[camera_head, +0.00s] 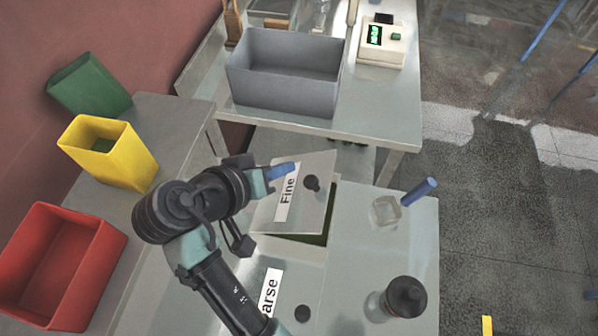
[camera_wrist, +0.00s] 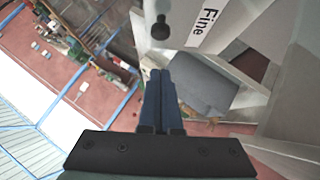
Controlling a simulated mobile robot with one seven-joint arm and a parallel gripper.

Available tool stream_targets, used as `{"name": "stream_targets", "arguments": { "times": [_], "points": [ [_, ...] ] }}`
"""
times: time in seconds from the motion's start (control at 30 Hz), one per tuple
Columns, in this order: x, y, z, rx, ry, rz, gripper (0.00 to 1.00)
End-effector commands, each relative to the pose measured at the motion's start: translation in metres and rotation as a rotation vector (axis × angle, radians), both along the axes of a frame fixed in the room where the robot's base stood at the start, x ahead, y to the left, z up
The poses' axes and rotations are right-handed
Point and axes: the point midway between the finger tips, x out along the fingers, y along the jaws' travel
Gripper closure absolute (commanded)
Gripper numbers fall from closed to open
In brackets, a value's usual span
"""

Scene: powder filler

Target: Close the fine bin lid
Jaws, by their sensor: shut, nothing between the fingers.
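The fine bin lid (camera_head: 318,208) is a grey metal plate with a white "Fine" label and a black knob (camera_head: 312,183). It stands partly open and tilted, with the dark bin opening (camera_head: 315,239) showing along its lower and right edges. My gripper (camera_head: 283,171) has blue fingers, shut and empty, at the lid's upper left edge in the head view. I cannot tell whether they touch it. In the wrist view the shut fingers (camera_wrist: 160,78) point away below the lid's knob (camera_wrist: 160,29), with the "Fine" label (camera_wrist: 207,20) to their upper right.
The coarse bin lid (camera_head: 301,288) lies nearer, partly behind my arm. A clear container (camera_head: 385,211) with a blue handle (camera_head: 420,190) and a black-topped jar (camera_head: 406,297) stand right. A grey bin (camera_head: 280,90) is behind; yellow (camera_head: 125,160) and red (camera_head: 58,285) bins are left.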

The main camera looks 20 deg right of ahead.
Motion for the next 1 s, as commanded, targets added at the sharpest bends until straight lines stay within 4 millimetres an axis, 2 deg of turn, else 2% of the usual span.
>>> {"name": "stream_targets", "arguments": {
  "times": [0.1, 0.23, 0.4, 1.0],
  "points": [
    [0.008, -0.018, -0.014, 0.001, 0.005, -0.005, 1.0],
    [0.0, -0.023, -0.031, 0.002, 0.005, -0.001, 1.0],
    [-0.003, -0.029, -0.044, 0.0, 0.002, -0.001, 1.0],
    [-0.006, -0.033, -0.051, 0.023, -0.015, -0.001, 1.0]
  ]
}}
